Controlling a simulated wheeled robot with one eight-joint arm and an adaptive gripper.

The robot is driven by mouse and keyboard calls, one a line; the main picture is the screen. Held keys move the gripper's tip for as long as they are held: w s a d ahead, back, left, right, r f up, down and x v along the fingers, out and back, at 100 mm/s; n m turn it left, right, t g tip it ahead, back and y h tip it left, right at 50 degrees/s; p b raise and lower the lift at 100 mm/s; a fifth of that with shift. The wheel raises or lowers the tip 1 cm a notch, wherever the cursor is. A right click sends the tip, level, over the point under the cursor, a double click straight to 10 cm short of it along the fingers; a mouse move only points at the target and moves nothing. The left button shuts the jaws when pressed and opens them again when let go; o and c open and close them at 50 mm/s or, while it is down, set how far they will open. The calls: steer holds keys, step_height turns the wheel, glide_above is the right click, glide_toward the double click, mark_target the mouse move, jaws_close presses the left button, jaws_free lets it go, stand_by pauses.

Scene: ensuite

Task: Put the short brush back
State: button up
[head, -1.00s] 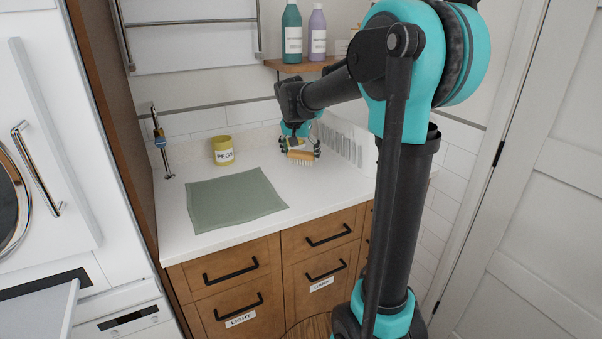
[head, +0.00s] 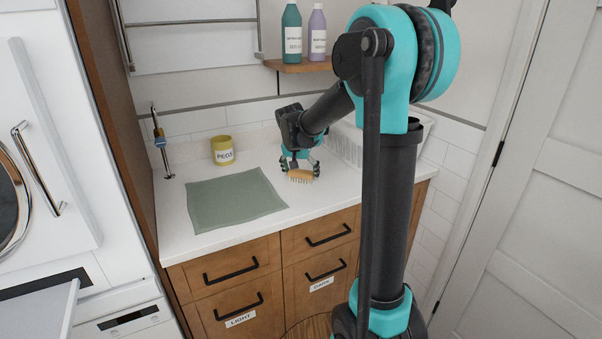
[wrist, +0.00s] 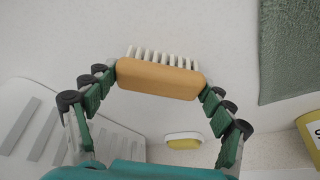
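The short brush (head: 301,178) has a tan wooden back and pale bristles. It is at the counter's right half in the head view, below my gripper (head: 300,169). In the wrist view the brush (wrist: 160,79) lies crosswise between my gripper's green fingers (wrist: 160,85), with a fingertip against each end. My gripper is shut on it. Whether the bristles touch the counter I cannot tell.
A white slatted rack (head: 345,145) stands behind and right of my gripper. A green cloth (head: 235,200) and yellow peg pot (head: 222,151) lie left. A small yellow-and-white oval thing (wrist: 183,141) shows in the wrist view. Bottles (head: 292,35) stand on a shelf (head: 300,66).

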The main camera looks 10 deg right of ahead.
steer(key=o, duration=0.3)
steer(key=shift+o, duration=0.2)
steer(key=v, duration=1.2)
steer(key=shift+r, duration=0.1)
